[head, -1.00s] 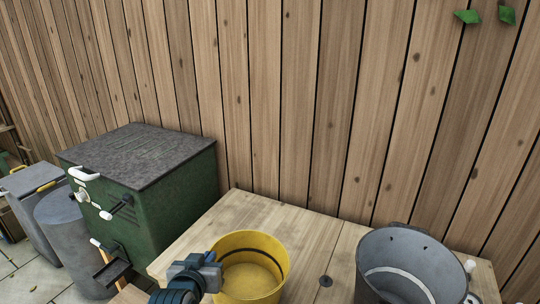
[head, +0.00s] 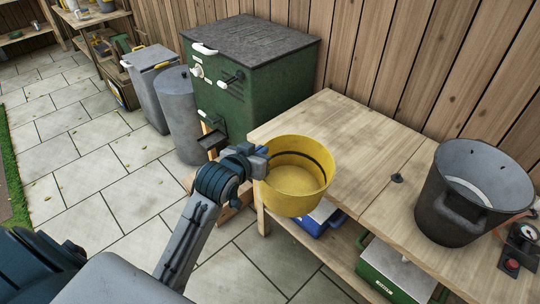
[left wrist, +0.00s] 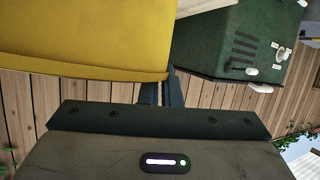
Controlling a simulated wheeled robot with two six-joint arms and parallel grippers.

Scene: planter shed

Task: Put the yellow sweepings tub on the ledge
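The yellow sweepings tub (head: 297,190) is upright, its open top facing up with a dark band inside. It overlaps the front left edge of the wooden bench (head: 345,122) in the head view and seems held clear of it. My left gripper (head: 262,160) is shut on the tub's left rim. In the left wrist view, the narrow fingers (left wrist: 161,88) meet the rim of the tub (left wrist: 80,40), which fills the upper left. The tub's underside is hidden. I cannot tell which surface is the ledge. My right gripper is out of view.
A dark grey pot (head: 460,195) stands on the bench's right part, near a small black knob (head: 397,178). A green cabinet (head: 262,85) stands left of the bench, beside a grey cylinder (head: 178,115). A blue box (head: 318,214) and green box (head: 395,272) sit below. Paving at left is open.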

